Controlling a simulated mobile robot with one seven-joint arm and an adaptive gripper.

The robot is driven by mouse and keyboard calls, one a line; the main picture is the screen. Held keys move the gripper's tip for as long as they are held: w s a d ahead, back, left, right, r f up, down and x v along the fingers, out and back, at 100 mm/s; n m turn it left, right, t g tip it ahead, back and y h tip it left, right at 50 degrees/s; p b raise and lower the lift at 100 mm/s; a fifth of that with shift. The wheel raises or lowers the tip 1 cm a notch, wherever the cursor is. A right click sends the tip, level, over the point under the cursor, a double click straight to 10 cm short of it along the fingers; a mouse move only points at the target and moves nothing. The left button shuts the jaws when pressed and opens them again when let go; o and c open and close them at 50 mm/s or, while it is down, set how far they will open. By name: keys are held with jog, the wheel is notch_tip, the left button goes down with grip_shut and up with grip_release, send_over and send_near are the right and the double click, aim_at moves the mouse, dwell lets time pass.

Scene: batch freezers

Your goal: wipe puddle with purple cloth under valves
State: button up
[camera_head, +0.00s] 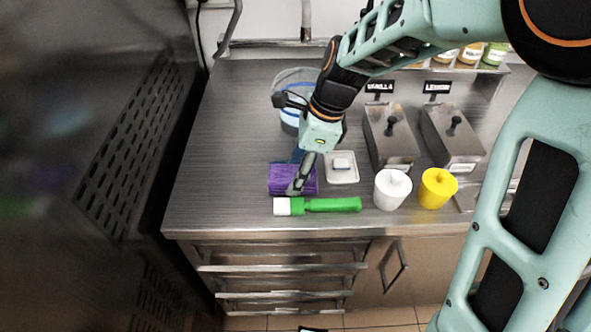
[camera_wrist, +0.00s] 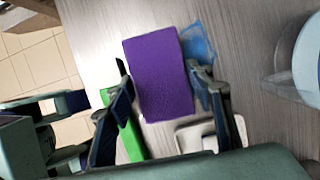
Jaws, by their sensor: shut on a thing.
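The purple cloth (camera_head: 279,178) looks like a folded rectangular block on the steel counter. My gripper (camera_head: 299,188) points down at it and is shut on it. In the wrist view the purple cloth (camera_wrist: 160,85) sits between the two fingers of my gripper (camera_wrist: 160,72). A blue patch, seemingly the puddle (camera_head: 283,157), lies behind the cloth, partly covered by it and by my gripper. In the wrist view the puddle (camera_wrist: 198,42) shows along the cloth's right edge. I cannot make out the valves clearly.
A green tool with a white end (camera_head: 332,204) lies just in front of the cloth. A small white tray (camera_head: 343,177) is close on the right. White (camera_head: 392,192) and yellow (camera_head: 437,190) pots stand further right. A bucket (camera_head: 289,120) stands behind. The counter's left is clear.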

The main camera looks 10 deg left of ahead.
jog(key=shift+f, duration=0.25)
jog(key=shift+w+r, duration=0.1)
jog(key=shift+w+a+r+p, duration=0.1)
jog(key=shift+w+a+p, duration=0.1)
jog(key=shift+w+p, duration=0.35)
jog(key=shift+w+a+p, duration=0.15)
jog(key=shift+w+p, duration=0.05)
jog(key=shift+w, duration=0.65)
jog(key=shift+w+a+p, duration=0.2)
jog(key=shift+w+p, duration=0.1)
jog(key=shift+w, duration=0.45)
jog(key=shift+w+a+p, duration=0.15)
jog(key=shift+w+p, duration=0.2)
jog(key=shift+w, duration=0.4)
jog(key=shift+w+a+p, duration=0.2)
jog(key=shift+w+p, duration=0.1)
jog(key=shift+w, duration=0.45)
